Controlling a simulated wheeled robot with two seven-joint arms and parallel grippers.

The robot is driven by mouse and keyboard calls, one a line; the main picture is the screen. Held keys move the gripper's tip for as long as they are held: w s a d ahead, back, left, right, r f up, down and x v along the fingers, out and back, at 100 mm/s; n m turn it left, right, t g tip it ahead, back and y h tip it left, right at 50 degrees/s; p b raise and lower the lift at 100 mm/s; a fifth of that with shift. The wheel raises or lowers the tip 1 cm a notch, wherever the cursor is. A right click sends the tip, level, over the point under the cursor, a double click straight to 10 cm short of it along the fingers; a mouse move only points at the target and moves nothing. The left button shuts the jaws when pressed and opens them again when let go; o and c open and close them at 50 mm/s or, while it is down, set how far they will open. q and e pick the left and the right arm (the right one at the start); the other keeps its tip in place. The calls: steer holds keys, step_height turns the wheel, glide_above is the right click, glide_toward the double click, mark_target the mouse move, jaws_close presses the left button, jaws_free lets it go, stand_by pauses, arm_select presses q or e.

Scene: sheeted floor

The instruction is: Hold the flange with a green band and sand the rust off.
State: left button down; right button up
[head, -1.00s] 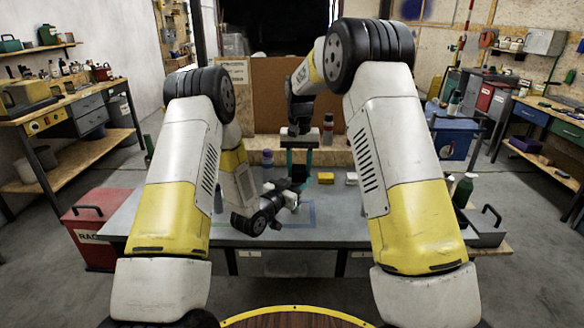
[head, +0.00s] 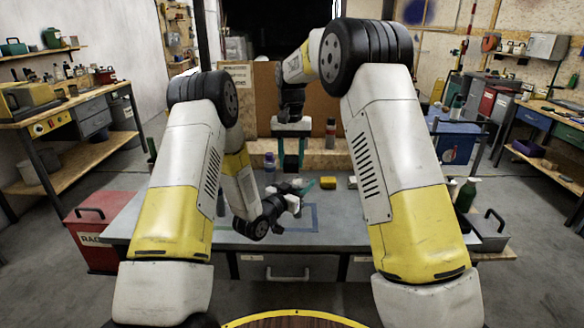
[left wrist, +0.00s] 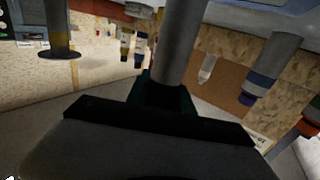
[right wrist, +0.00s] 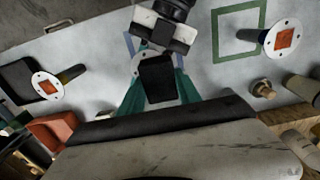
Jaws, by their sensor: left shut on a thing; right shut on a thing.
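My left gripper (head: 298,190) is over the table middle. In the left wrist view its dark green fingers (left wrist: 165,95) are shut on a grey pipe, the stem of a flange (left wrist: 178,45); no band shows on it. My right gripper (head: 291,155) points down just above and behind the left one. In the right wrist view it is shut on a black block (right wrist: 157,80), which hides whatever lies beyond. Two other flanges with white discs and rust-orange squares are on the table, one at left (right wrist: 47,86) and one at right (right wrist: 283,38).
A blue outline (head: 314,218) and a green outline (right wrist: 214,35) mark the grey table (head: 175,232). A red rags bin (head: 95,235) stands at left.

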mark_target(291, 158)
steer(key=shift+r, duration=1.65)
arm_select(q)
steer(key=c, duration=1)
jaws_free()
steer(key=shift+c, duration=0.2)
